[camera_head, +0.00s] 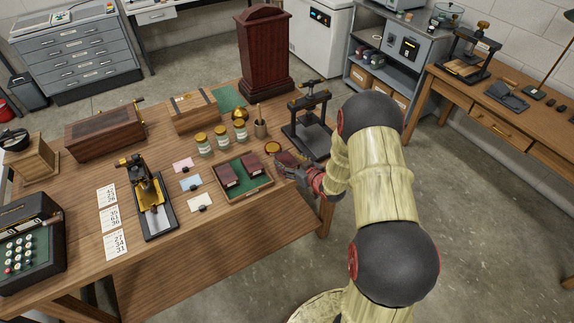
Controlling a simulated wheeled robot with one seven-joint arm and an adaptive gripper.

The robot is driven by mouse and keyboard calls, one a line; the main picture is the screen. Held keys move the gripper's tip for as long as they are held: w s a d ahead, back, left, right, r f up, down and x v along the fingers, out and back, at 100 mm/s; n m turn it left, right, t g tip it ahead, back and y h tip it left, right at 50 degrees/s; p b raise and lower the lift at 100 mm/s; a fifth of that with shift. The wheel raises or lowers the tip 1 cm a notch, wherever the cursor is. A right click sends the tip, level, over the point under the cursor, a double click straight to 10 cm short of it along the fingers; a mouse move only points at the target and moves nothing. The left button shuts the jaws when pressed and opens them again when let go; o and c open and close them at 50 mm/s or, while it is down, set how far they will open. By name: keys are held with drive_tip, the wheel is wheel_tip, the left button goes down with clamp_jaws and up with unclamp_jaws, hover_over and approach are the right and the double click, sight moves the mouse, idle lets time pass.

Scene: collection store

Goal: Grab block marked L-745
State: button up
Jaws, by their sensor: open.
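Two dark red blocks stand in a shallow green-lined wooden tray (249,190) on the wooden table. One block (227,176) is at the left of the tray. The other block (253,164) is at its right. Markings on them are too small to read, so I cannot tell which is L-745. My gripper (287,162) is open, just right of the tray by the table's right edge. It appears apart from both blocks. My wrist and arm hide the table edge behind it.
Jars (221,137), a brush pot (260,129) and a small black press (308,122) stand behind the tray. Coloured cards (190,183) lie to its left, with a brass-and-black device (150,200) beyond. A tall wooden case (264,50) stands at the back. The front table strip is clear.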

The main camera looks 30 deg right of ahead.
drive_tip(key=shift+x, duration=1.1)
drive_tip(key=shift+r, duration=0.1)
drive_tip(key=c, duration=0.3)
drive_tip(key=c, duration=1)
